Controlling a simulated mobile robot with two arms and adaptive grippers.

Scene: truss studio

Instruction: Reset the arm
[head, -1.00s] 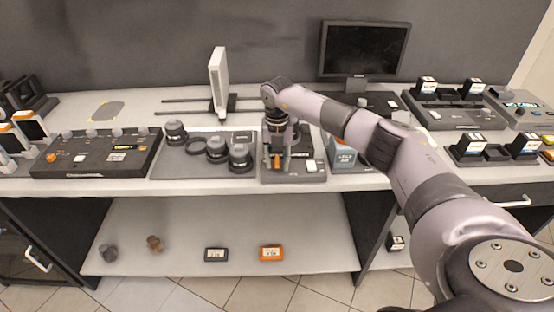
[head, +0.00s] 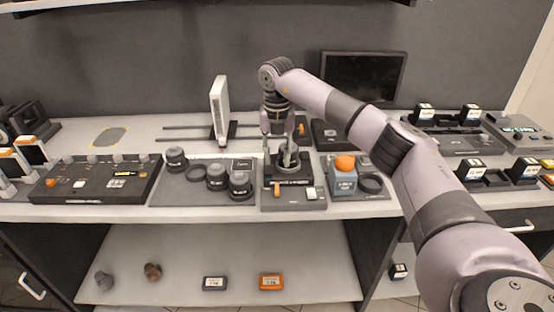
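My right arm comes in from the right and reaches over the bench. Its gripper (head: 281,137) points down above a dark device (head: 290,196) at the middle of the bench. The fingers look spread apart, with nothing visible between them. A small upright metallic piece (head: 288,157) stands on the device, below the fingers and apparently clear of them. My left gripper is not in view.
A blue-grey block with an orange top (head: 343,178) stands just right of the device. Several dark lens-like cylinders (head: 216,177) stand to the left. A white upright box (head: 219,106) and a monitor (head: 362,78) are behind. The lower shelf (head: 180,246) is mostly clear.

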